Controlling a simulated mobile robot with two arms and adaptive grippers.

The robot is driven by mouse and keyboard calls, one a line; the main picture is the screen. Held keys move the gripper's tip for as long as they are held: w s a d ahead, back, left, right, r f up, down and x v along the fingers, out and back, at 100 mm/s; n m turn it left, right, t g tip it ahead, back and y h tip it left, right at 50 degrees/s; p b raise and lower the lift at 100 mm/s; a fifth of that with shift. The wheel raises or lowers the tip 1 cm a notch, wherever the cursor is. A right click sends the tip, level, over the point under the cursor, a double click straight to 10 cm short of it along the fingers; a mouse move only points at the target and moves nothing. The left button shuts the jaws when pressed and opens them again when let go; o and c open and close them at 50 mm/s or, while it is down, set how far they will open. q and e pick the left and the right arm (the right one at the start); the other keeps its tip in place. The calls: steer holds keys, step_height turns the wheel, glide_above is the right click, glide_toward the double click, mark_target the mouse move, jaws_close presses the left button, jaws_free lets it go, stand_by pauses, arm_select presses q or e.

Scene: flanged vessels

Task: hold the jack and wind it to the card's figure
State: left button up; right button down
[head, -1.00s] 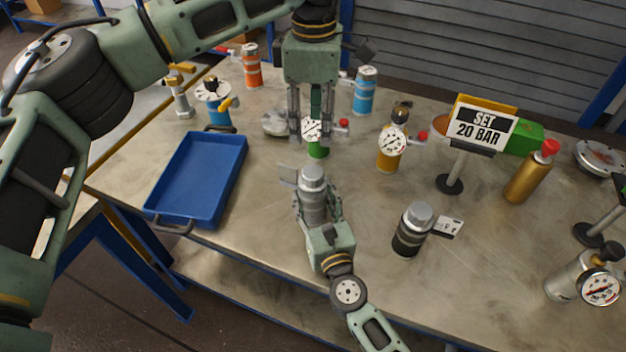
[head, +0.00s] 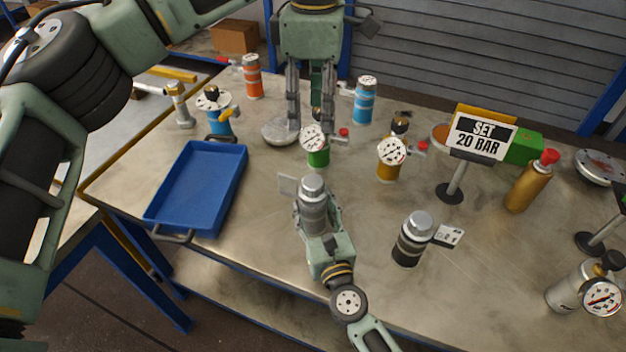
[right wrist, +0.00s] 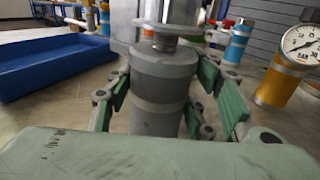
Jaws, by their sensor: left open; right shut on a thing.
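A grey banded cylinder with a capped top (head: 313,213) stands upright near the bench's front edge. My right gripper (head: 318,222) is shut around it; the right wrist view shows the cylinder (right wrist: 163,90) between green-padded fingers. Behind it stands a green-based unit (head: 318,158) with a white dial and a red-knobbed side handle. The card (head: 478,140) on a stand reads SET 20 BAR. The green unit's dial is too small to read.
A blue tray (head: 152,214) lies left. A yellow gauge unit (head: 388,172), black cylinder (head: 408,250), gold bottle (head: 527,187) and silver gauge vessel (head: 565,292) stand right. Blue (head: 364,108) and orange (head: 253,84) units stand behind. The front-centre right of the bench is clear.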

steer(key=c, duration=0.7)
jaws_free()
steer(key=shift+c, duration=0.2)
